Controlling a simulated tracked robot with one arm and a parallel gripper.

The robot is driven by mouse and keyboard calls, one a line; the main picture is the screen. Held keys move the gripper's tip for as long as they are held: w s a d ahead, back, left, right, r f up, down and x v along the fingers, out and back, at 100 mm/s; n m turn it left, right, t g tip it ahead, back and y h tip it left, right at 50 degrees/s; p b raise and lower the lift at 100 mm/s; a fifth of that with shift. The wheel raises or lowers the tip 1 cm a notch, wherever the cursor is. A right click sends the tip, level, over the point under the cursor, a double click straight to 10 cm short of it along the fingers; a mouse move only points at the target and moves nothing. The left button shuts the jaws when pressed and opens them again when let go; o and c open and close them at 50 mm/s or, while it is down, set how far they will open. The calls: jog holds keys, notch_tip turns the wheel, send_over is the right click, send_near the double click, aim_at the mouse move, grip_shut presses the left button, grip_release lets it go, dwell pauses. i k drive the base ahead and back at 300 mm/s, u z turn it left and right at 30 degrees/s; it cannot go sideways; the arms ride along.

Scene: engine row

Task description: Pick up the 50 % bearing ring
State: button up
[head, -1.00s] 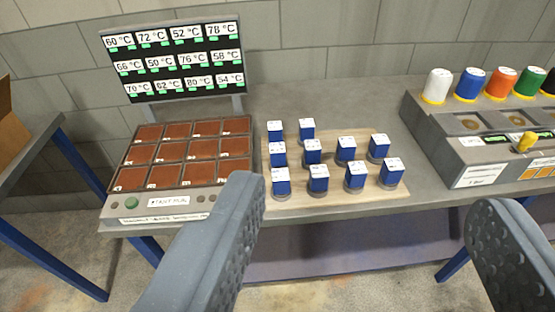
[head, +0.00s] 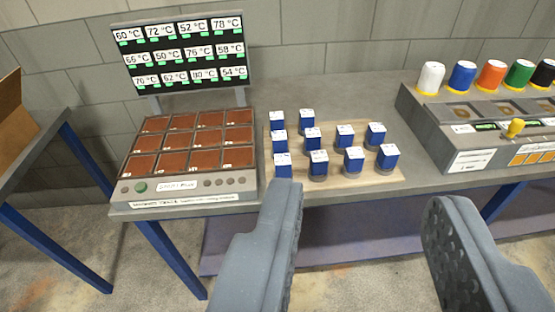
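No part that I can read as the 50 % bearing ring shows. Several small blue pieces with white labelled tops and greyish bases, one of them in front (head: 318,163), stand on a pale wooden board (head: 398,176) on the bench. The writing on their tops is too small to read. My gripper (head: 362,198) is open and empty, its two grey fingers wide apart in the foreground. The fingertips appear in front of the bench's near edge, below the board in the picture. The left fingertip appears just below the front left blue piece.
Left of the board is a heating panel with brown square plates (head: 173,161) and a temperature display (head: 180,60). At right is a grey station (head: 440,135) with coloured cups (head: 462,75) and a yellow knob (head: 515,127). A blue-legged table (head: 45,150) stands at far left.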

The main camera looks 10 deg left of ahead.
aim_at(279, 138)
jog(key=k, duration=1.1)
jog(key=u, duration=0.3)
jog(key=i, duration=0.8)
jog(key=u, duration=0.35)
jog(key=i, duration=1.4)
jog(key=z, duration=0.2)
